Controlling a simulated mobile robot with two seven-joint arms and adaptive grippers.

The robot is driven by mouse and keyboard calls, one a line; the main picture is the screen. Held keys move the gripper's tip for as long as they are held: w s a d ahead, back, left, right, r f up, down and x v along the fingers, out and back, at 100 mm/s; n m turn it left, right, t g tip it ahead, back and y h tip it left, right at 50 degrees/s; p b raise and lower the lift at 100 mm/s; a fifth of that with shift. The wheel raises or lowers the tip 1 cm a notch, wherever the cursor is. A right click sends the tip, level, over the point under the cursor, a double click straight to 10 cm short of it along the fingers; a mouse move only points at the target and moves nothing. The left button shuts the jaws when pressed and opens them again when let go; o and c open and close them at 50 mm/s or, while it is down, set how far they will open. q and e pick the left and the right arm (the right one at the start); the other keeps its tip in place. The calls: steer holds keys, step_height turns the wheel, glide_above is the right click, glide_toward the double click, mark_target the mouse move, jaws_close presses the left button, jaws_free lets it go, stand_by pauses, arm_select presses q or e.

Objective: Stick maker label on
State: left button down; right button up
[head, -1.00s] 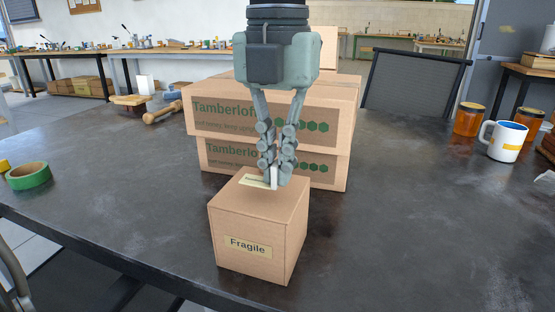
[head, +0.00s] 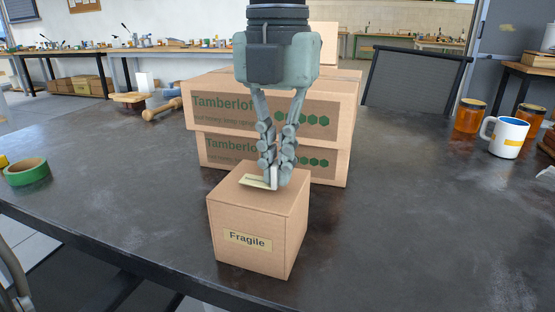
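A small cardboard box (head: 255,219) stands on the dark table, with a "Fragile" label (head: 247,240) on its front face. My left gripper (head: 275,182) points straight down over the box top, its fingers close together around a small white upright piece. A cream maker label (head: 257,182) with a dark line of print extends left from the fingertips, at or just above the box top. I cannot tell whether it touches the cardboard. The fingers hide part of it. My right gripper is out of view.
Large printed cartons (head: 225,110) are stacked right behind the box. A green tape roll (head: 27,172) lies at the left, and a wooden mallet (head: 162,110) further back. A mug (head: 506,139) and honey jars (head: 469,116) stand at the right. The table (head: 400,215) between is clear.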

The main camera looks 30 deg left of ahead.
arm_select(q)
steer(key=shift+f+b, duration=0.5)
stand_by(0.6)
stand_by(0.3)
steer(key=c, duration=1.6)
jaws_free()
steer(key=shift+c, duration=0.2)
steer(key=shift+r, duration=0.1)
step_height(320, 180, up, 12)
